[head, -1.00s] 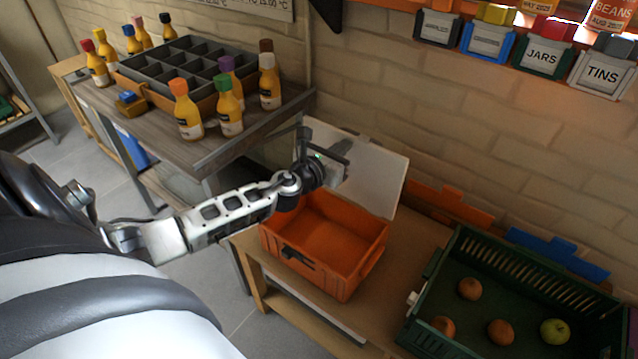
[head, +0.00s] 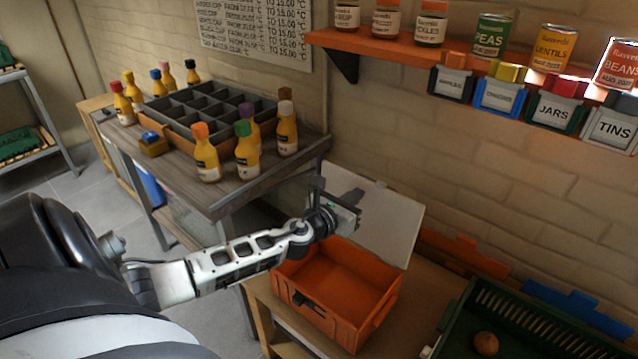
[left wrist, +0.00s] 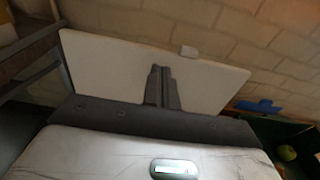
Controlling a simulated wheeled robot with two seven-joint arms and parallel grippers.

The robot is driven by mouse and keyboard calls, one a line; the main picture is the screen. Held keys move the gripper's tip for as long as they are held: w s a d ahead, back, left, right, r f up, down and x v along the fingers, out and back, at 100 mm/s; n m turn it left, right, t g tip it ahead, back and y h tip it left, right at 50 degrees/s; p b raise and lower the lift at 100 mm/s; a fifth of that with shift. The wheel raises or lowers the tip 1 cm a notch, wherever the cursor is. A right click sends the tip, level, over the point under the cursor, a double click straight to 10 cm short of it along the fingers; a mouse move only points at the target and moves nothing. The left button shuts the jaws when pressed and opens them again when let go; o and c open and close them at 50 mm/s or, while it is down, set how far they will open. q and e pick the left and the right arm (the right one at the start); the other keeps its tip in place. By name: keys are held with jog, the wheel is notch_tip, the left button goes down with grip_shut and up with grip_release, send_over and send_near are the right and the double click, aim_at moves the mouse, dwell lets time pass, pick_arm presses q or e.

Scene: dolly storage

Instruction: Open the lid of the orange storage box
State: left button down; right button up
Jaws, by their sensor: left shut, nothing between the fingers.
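The orange storage box (head: 330,318) stands on a wooden bench with its inside showing, empty as far as I can see. Its pale lid (head: 388,222) is raised at the back of the box, tilted up near the brick wall. The lid's inner face also fills much of the left wrist view (left wrist: 110,75). My left gripper (head: 348,196) is in front of the lid's left part, above the box. Its dark fingers (left wrist: 161,88) are shut and empty, with the lid behind them. I cannot tell whether they touch it. My right gripper is out of view.
A green crate (head: 455,318) with fruit stands right of the box. A table (head: 235,195) with sauce bottles and a divided tray (head: 190,122) is at the left. A shelf (head: 395,50) with cans and small labelled bins hangs on the wall above.

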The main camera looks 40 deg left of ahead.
pick_arm(q)
jog(key=s+r+p, duration=0.3)
jog(key=s+r, duration=0.5)
jog(key=shift+s+d, duration=0.2)
jog(key=shift+s, duration=0.05)
jog(key=shift+f, duration=0.15)
jog(key=s+d+f+n+g+h, duration=0.1)
jog(key=s+d+f+n+g, duration=0.1)
jog(key=s+d+f+n, duration=0.4)
jog(key=s+d+f+n+g+h, duration=0.1)
jog(key=s+d+f+n, duration=0.4)
jog(key=n, duration=1.1)
jog(key=s+d+f+n+g+h, duration=0.1)
jog(key=s+d+f+n+g, duration=0.2)
jog(key=s+d+f+n, duration=0.3)
jog(key=d+n, duration=0.4)
jog(key=shift+s+f+n+g+h, duration=0.3)
jog(key=shift+n+h, duration=0.1)
